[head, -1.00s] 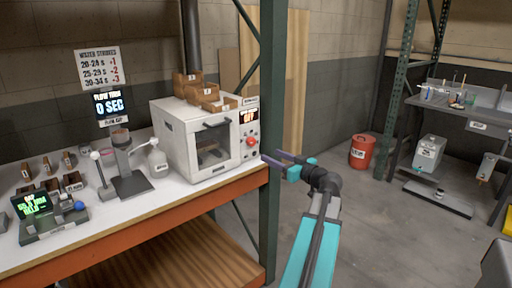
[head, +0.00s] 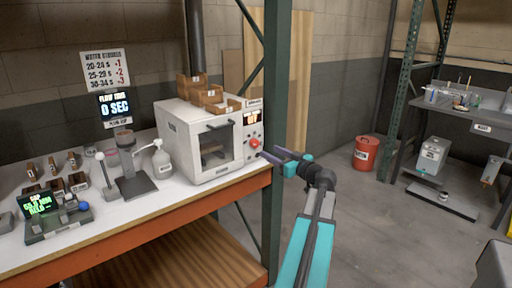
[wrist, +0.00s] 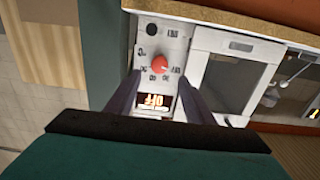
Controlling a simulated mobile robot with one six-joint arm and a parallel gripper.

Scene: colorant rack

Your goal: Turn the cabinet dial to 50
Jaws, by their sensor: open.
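The white cabinet (head: 198,140) stands on the bench with its display (head: 252,117) lit in orange; in the wrist view the display (wrist: 155,102) reads OFF, upside down. The red dial (head: 254,143) is on the cabinet's right front panel. In the wrist view the dial (wrist: 159,65) sits among small printed marks, too small to read. My gripper (head: 270,155) is open and empty, just to the right of and slightly below the dial. In the wrist view my gripper's fingers (wrist: 160,85) point toward the panel, one on each side of the display, with the dial beyond between them.
A green post (head: 277,110) rises at the bench's right end near my arm. The floor to the right is open, with a red drum (head: 365,153).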

